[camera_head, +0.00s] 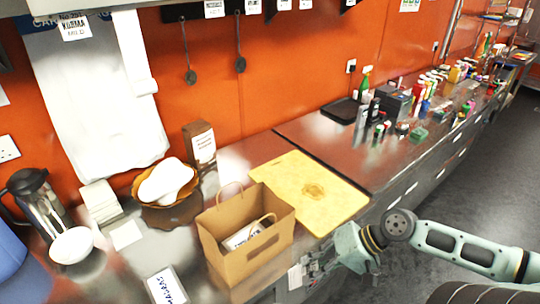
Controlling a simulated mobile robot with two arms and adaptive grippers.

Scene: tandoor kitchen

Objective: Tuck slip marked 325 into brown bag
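The brown paper bag (243,262) stands upright and open on the counter, its handles up. A white piece with dark print (240,238) shows inside its mouth; I cannot read a number on it. My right gripper (306,270) is low, just right of the bag and by the counter's front edge. A small white piece (294,277) shows at its fingertips; I cannot tell whether it is held or lies behind them. The finger opening is too small to judge. No slip legibly marked 325 shows. My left gripper is out of view.
A yellow cutting board (312,192) lies behind the bag. A lettered white card (167,287) and a blank one (126,235) lie to the left. A bread basket (148,190), white bowl (75,246) and press jug (38,200) stand further left. Bottles crowd the far right counter.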

